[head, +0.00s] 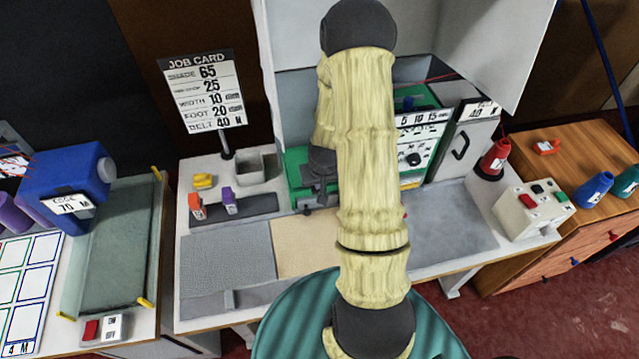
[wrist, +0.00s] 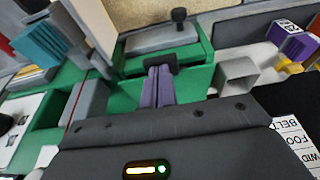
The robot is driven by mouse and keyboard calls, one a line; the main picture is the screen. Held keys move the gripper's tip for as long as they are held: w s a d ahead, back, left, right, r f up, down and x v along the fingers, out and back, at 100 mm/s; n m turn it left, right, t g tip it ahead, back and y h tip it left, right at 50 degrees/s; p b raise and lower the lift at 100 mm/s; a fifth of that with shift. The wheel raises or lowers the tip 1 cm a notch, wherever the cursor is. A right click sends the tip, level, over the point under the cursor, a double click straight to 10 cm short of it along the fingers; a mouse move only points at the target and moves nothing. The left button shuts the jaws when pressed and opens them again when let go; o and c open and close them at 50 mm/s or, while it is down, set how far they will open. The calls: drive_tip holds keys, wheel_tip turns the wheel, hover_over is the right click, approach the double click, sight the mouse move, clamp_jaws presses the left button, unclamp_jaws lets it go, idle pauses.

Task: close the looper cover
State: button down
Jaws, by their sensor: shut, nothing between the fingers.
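A grey flap with a black knob (wrist: 160,38), which looks like the looper cover, lies at the front of the green machine bed (wrist: 195,82) in the wrist view. My gripper (wrist: 158,80) is shut and empty, its fingers over the bed and pointing toward the flap. A dark block lies at the fingertips; I cannot tell whether they touch it. In the head view my arm hides much of the green machine (head: 297,160), and the flap is mostly hidden. Its exact tilt cannot be made out.
Left of the machine are a grey open bin (head: 258,164), yellow pieces (head: 203,181) and a job card (head: 203,90). Right of it stand a grey housing with a handle (head: 465,140), a red cone (head: 494,158) and a button box (head: 535,208). The tan front panel (head: 300,250) is clear.

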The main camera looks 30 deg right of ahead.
drive_tip(key=shift+s+a+f+b, duration=0.1)
drive_tip(key=shift+s+f+b, duration=0.1)
drive_tip(key=shift+f+b, duration=0.95)
drive_tip(key=shift+r, duration=0.1)
drive_tip(key=shift+s, duration=0.1)
wheel_tip(320, 180, up, 5)
drive_tip(key=p, duration=0.3)
drive_tip(key=shift+f, duration=0.2)
drive_tip(key=shift+r, duration=0.25)
drive_tip(key=s+b+v, duration=0.1)
drive_tip(key=v, duration=0.8)
drive_tip(key=shift+a+f, duration=0.15)
